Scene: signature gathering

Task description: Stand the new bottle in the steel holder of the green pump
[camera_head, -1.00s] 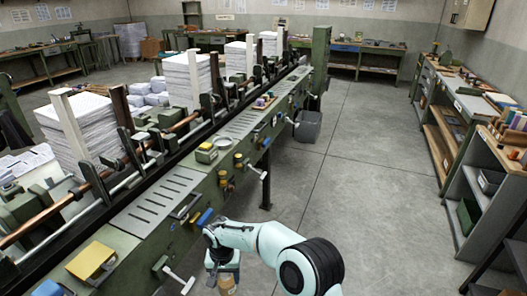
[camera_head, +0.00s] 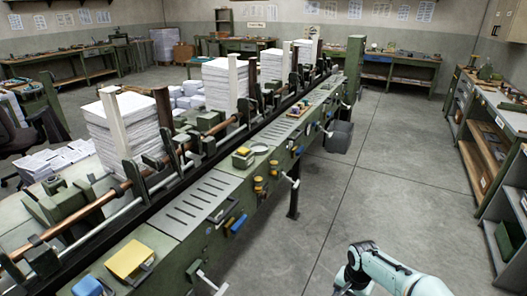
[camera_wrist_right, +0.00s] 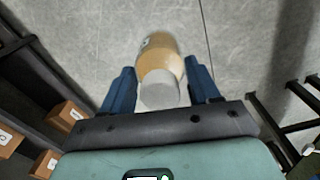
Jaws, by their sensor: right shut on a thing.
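My right gripper (camera_wrist_right: 160,68) has its two blue fingers on either side of a bottle (camera_wrist_right: 160,62) and is shut on it. The bottle has an amber-tan body and a pale, greyish-white end that faces the wrist camera. Bare floor shows behind it. My left gripper is not in view. I cannot make out the green pump or its steel holder in either view.
A long green machine (camera_head: 205,190) with paper stacks (camera_head: 125,125) runs diagonally on the left. A handle (camera_head: 291,178) and a dark grey bin (camera_head: 339,137) are at its side. Shelving (camera_head: 478,165) stands on the right. The concrete floor (camera_head: 385,170) between is clear.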

